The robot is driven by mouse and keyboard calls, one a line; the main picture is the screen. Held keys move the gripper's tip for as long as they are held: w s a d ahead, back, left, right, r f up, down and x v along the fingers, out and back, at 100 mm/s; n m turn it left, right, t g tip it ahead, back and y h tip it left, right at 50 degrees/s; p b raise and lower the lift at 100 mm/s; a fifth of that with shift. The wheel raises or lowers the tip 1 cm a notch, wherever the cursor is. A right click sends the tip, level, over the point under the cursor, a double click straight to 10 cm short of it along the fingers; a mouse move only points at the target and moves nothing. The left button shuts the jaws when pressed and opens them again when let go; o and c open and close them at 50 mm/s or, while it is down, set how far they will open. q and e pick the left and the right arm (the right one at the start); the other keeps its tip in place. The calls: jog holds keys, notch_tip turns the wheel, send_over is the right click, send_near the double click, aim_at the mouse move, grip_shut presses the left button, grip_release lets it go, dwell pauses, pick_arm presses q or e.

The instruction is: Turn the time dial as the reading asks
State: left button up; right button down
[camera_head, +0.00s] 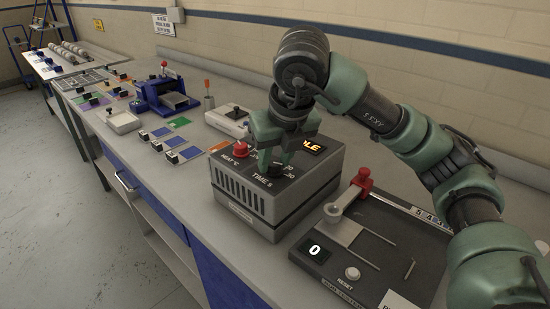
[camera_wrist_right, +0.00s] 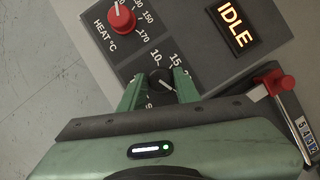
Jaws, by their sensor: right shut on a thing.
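The stenter dryer is a grey box (camera_head: 232,205) with a dark sloped top, on the bench in the middle of the head view. Its black time dial (camera_wrist_right: 161,80) sits between the fingers of my right gripper (camera_wrist_right: 158,88), which is shut on it. The dial's white pointer line shows, and the marks 10 and 15 are visible beside it; other marks are partly hidden by the fingers. The red heat dial (camera_wrist_right: 122,19) is to the left. The display (camera_wrist_right: 236,25) reads IDLE in orange. In the head view my right gripper (camera_head: 274,165) reaches down onto the dryer's top. My left gripper is not in view.
A dark tester with a red-handled lever (camera_head: 362,180), a 0 display (camera_head: 315,250) and a reset button (camera_head: 352,273) stands right of the dryer. A white scale (camera_head: 228,116), blue press (camera_head: 165,97) and fabric swatches (camera_head: 179,122) lie along the bench to the left.

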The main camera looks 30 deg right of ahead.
jog(key=shift+f, duration=0.15)
jog(key=c, duration=1)
grip_release()
jog(key=shift+c, duration=0.2)
jog(key=v, duration=0.8)
jog(key=shift+p, duration=0.45)
